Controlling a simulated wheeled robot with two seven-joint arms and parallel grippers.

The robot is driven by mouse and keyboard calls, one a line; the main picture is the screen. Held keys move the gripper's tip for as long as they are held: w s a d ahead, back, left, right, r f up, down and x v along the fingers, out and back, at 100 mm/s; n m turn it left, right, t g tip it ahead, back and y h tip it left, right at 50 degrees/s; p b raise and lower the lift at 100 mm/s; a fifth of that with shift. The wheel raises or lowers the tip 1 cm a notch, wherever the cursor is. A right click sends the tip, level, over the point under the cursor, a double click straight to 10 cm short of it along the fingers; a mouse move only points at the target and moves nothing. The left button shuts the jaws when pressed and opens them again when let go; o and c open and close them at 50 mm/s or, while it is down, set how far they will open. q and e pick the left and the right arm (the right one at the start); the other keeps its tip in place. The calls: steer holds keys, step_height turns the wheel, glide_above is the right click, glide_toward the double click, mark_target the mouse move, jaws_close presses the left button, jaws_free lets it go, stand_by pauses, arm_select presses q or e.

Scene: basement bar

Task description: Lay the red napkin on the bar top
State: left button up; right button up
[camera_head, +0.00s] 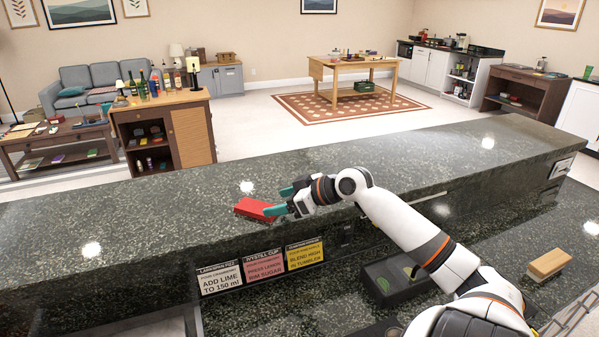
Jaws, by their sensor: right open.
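The red napkin (255,209) lies as a small folded block on the dark green stone bar top (420,155), near its front edge. My right gripper (279,202), with teal fingertips, is at the napkin's right end. Its jaws are open, one fingertip above and behind, the other close beside the napkin. Whether a fingertip touches the napkin I cannot tell. My left gripper is not in view.
Three recipe cards (265,267) hang on the bar's front face below the napkin. A lower counter holds a dark tray (395,282) with green pieces and a wooden block (548,263). The bar top around the napkin is clear.

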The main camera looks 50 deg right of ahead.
steer(key=v, duration=0.6)
steer(key=shift+s+b, duration=0.25)
steer(key=shift+b, duration=0.2)
steer(key=shift+r, duration=0.1)
